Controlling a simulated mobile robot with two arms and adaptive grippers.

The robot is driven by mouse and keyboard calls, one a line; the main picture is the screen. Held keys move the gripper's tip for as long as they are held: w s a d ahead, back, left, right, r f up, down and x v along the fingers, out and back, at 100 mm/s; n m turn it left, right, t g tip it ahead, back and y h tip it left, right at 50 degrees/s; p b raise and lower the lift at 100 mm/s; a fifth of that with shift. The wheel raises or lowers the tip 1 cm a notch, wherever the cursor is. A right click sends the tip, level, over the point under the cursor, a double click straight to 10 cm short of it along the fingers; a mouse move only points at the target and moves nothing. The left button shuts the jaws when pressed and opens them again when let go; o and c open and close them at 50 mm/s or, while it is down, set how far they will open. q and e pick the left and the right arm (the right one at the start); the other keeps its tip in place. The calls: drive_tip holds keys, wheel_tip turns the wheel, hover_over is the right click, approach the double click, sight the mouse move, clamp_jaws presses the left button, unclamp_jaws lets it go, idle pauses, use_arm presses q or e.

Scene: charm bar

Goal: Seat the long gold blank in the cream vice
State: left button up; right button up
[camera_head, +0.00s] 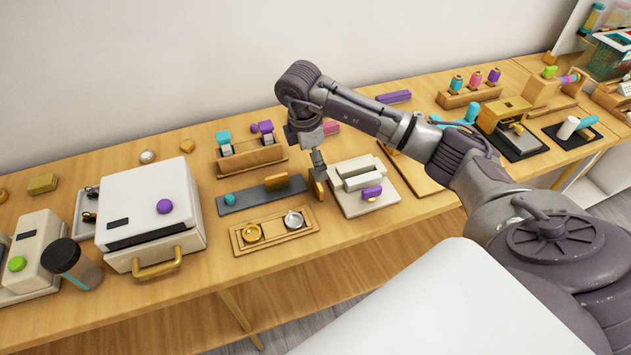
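The cream vice (382,201) sits right of centre on the wooden bench, with pale raised jaws and a purple piece on its front right. My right gripper (318,176) points down just left of the vice. A small gold piece (319,189) shows directly at its fingertips; I cannot tell whether the fingers grip it. Another gold block (276,182) stands on the dark grey strip (245,197) to the left. I cannot tell which of these is the long gold blank. My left gripper is out of view.
A wooden tray (274,234) with a gold and a silver round piece lies in front of the strip. A wooden rack (250,156) stands behind. A white press-like box (150,205) is at left. More tools and spools fill the right side.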

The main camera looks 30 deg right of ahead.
sight(316, 184)
drive_tip(key=f, duration=0.1)
drive_tip(key=f+p, duration=0.1)
drive_tip(key=f, duration=0.1)
drive_tip(key=f+p, duration=0.1)
drive_tip(key=f, duration=0.1)
drive_tip(key=shift+s+d+f, duration=0.15)
drive_tip(key=shift+s+f, duration=0.1)
drive_tip(key=shift+f, duration=0.35)
drive_tip(key=shift+c, duration=0.3)
drive_tip(key=c, duration=1.1)
drive_tip(key=shift+w+r, duration=0.1)
